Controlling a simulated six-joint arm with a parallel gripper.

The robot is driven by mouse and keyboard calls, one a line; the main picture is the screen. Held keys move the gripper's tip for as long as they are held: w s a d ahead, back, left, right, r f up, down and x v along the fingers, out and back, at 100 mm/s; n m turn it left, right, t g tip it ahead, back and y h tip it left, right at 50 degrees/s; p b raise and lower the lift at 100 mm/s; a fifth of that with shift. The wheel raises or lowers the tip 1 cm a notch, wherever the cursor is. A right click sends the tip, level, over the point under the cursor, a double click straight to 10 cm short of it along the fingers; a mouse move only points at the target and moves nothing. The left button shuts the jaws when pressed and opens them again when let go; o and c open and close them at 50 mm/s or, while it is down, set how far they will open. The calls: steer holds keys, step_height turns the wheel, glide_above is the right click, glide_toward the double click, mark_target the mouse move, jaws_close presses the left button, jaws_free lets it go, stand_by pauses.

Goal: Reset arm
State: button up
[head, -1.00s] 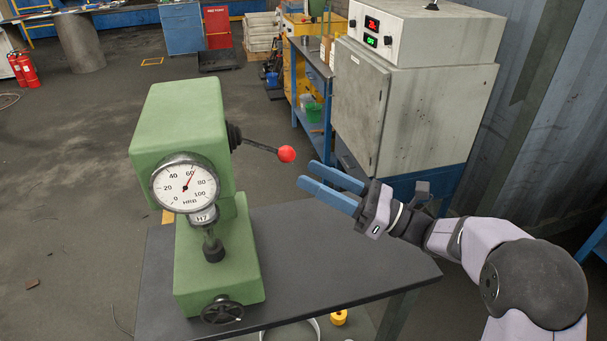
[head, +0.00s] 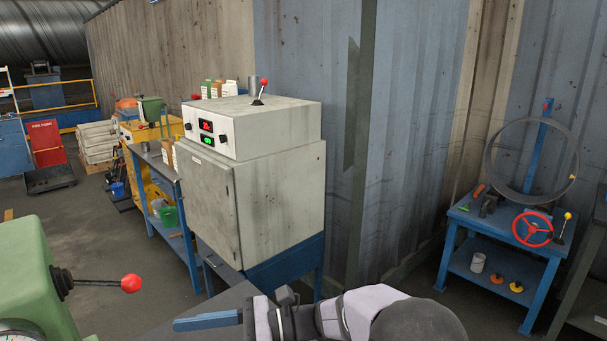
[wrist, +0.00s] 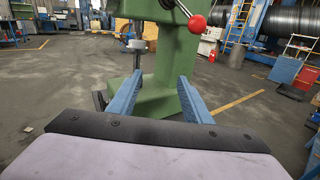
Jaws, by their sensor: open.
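My arm reaches in from the bottom of the head view, with my gripper (head: 208,321) at lower left of centre, level and pointing left. In the wrist view the two blue fingers of my gripper (wrist: 160,97) are spread apart with nothing between them. Beyond them stands the green hardness tester (wrist: 160,60), with its red-knobbed lever (wrist: 192,18) above the fingers. In the head view only part of the green tester (head: 30,270) shows at the lower left, and its red lever knob (head: 131,283) is up and left of my gripper, apart from it.
A grey oven cabinet (head: 215,200) with red and green displays stands behind my gripper. A blue bench (head: 500,240) at right holds a red handwheel (head: 532,229) and a large ring (head: 493,150). The dark tabletop (head: 190,318) lies near my gripper.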

steer(key=s+d+f+n+h+p, duration=0.2)
steer(key=s+d+f+n+h, duration=0.4)
steer(key=d, duration=0.4)
steer(key=s+d+f+n+t+h+p, duration=0.1)
steer(key=s+d+f+n+h, duration=0.2)
steer(key=d, duration=0.6)
steer(key=s+d+f+n+t+h+p, duration=0.15)
steer(key=d+n+h, duration=0.3)
steer(key=d, duration=0.45)
steer(key=s+d+f+n+t+h+p, duration=0.1)
steer(key=d+f+n+t+h, duration=0.2)
steer(key=d, duration=0.5)
step_height(320, 180, down, 27)
steer(key=g+b, duration=0.1)
steer(key=b, duration=2.6)
steer(key=shift+m+h, duration=0.35)
steer(key=shift+h, duration=0.1)
steer(key=shift+d+g, duration=0.1)
steer(key=shift+g, duration=0.15)
